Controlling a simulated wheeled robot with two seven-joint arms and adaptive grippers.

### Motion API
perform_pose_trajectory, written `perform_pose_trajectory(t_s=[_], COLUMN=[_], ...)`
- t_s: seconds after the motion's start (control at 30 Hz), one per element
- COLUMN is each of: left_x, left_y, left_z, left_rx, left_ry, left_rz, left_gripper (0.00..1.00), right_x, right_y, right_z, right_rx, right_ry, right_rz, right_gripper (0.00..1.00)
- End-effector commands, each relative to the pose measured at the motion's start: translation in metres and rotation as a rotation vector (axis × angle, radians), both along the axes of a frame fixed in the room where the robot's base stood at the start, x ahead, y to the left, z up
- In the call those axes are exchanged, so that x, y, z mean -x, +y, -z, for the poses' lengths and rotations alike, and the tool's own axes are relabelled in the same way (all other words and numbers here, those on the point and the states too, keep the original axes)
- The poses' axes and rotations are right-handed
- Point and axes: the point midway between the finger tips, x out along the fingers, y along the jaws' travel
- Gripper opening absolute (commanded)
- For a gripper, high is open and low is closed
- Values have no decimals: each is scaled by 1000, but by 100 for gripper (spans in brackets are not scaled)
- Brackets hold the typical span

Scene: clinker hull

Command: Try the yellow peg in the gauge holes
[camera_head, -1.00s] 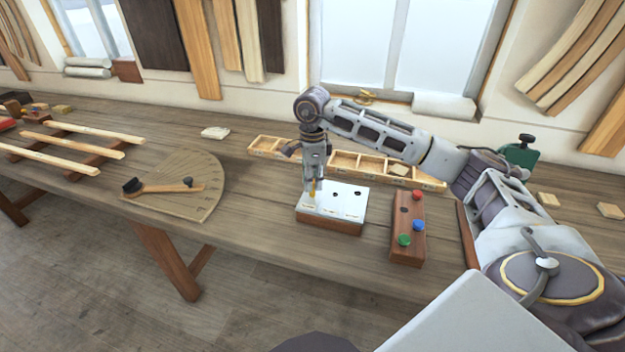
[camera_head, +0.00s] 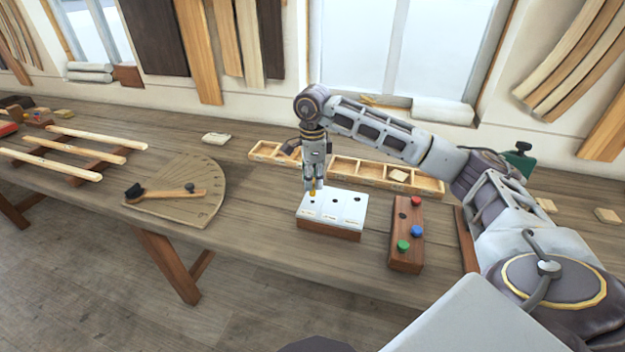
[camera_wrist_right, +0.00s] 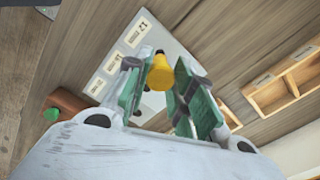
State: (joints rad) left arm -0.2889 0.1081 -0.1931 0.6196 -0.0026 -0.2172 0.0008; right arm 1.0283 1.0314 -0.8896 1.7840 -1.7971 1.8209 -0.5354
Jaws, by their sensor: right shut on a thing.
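The yellow peg (camera_head: 313,193) is between the fingers of my right gripper (camera_head: 313,184), which is shut on it. It also shows in the right wrist view (camera_wrist_right: 160,72). The gauge block (camera_head: 350,212) has a pale top plate with three dark holes in a row and a label by each. The peg is over the left hole, and a dark spot of that hole shows just below its tip. The peg looks clear of the plate by a little. My left gripper is not in view.
A wooden peg block (camera_head: 408,256) with red, blue and green pegs and a bare hole stands right of the gauge. A long compartment tray (camera_head: 432,188) lies behind. A protractor board (camera_head: 185,210) with a brush is left. The bench between is clear.

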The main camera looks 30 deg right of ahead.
Motion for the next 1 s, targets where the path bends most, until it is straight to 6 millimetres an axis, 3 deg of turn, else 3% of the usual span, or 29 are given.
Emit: perform_pose_trajectory(t_s=[0.7,1.0], left_x=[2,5], left_y=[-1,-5], left_z=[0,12], left_rx=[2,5], left_ry=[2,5], left_rz=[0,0], left_gripper=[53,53], right_x=[0,0], right_y=[0,0], right_z=[-1,16], right_rx=[0,0], right_ry=[0,0], right_rz=[0,-2], right_gripper=[13,13])
